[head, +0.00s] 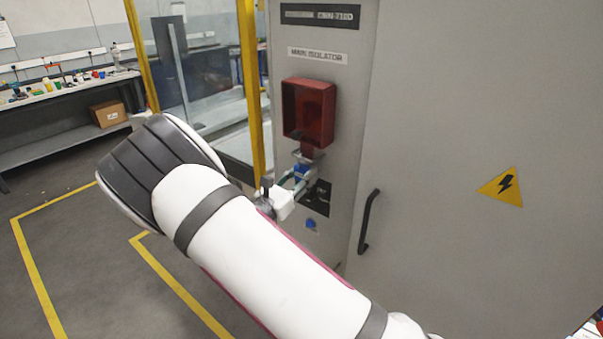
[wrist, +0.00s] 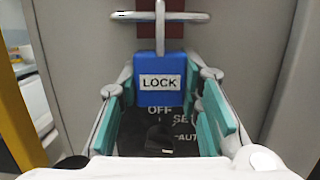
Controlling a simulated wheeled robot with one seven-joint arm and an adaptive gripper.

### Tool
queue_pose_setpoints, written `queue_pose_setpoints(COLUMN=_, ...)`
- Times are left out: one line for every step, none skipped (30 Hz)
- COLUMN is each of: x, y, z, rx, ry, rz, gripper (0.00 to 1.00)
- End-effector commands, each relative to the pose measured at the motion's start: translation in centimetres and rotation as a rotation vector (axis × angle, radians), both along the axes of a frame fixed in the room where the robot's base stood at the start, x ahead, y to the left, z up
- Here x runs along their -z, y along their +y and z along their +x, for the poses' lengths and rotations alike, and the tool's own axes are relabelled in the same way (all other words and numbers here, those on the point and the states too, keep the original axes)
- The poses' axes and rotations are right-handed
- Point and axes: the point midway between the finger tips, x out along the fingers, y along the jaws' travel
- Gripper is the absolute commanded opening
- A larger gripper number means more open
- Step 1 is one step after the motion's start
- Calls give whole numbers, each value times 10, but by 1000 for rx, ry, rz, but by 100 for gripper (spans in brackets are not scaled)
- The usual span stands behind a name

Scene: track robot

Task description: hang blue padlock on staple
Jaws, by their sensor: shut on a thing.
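The blue padlock (wrist: 160,82) with a white LOCK label hangs upright between the teal finger pads of my gripper (wrist: 164,112), which is shut on it. Its shackle (wrist: 160,36) points up and meets a horizontal metal bar (wrist: 132,15), apparently the staple. I cannot tell whether the shackle is around the bar or only in front of it. In the head view my gripper (head: 299,183) is at the cabinet face, below the red box. The padlock (head: 300,172) shows there as a small blue patch, partly hidden by the fingers.
The red box (head: 308,111) sticks out from the grey cabinet (head: 440,110) above my gripper. A dark panel (wrist: 160,135) with OFF lettering lies behind and below the padlock. A blue knob (head: 310,224) and a black handle (head: 368,222) are lower down. A yellow post (head: 251,90) stands left.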

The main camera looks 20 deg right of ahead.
Motion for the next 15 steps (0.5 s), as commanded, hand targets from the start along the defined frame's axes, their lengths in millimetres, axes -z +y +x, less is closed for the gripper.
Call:
queue_pose_setpoints(x=0, y=0, z=0, rx=0, ry=-1, rz=-1, gripper=3)
queue_pose_setpoints(x=0, y=0, z=0, rx=0, ry=-1, rz=-1, gripper=3)
queue_pose_setpoints(x=0, y=0, z=0, rx=0, ry=0, rz=0, gripper=3)
queue_pose_setpoints(x=0, y=0, z=0, rx=0, ry=0, rz=0, gripper=3)
queue_pose_setpoints(x=0, y=0, z=0, rx=0, ry=0, rz=0, gripper=3)
queue_pose_setpoints(x=0, y=0, z=0, rx=0, ry=0, rz=0, gripper=3)
queue_pose_setpoints(x=0, y=0, z=0, rx=0, ry=0, rz=0, gripper=3)
queue_pose_setpoints(x=0, y=0, z=0, rx=0, ry=0, rz=0, gripper=39)
queue_pose_setpoints(x=0, y=0, z=0, rx=0, ry=0, rz=0, gripper=48)
queue_pose_setpoints(x=0, y=0, z=0, rx=0, ry=0, rz=0, gripper=55)
queue_pose_setpoints(x=0, y=0, z=0, rx=0, ry=0, rz=0, gripper=55)
queue_pose_setpoints(x=0, y=0, z=0, rx=0, ry=0, rz=0, gripper=55)
queue_pose_setpoints(x=0, y=0, z=0, rx=0, ry=0, rz=0, gripper=55)
queue_pose_setpoints(x=0, y=0, z=0, rx=0, ry=0, rz=0, gripper=55)
queue_pose_setpoints(x=0, y=0, z=0, rx=0, ry=0, rz=0, gripper=55)
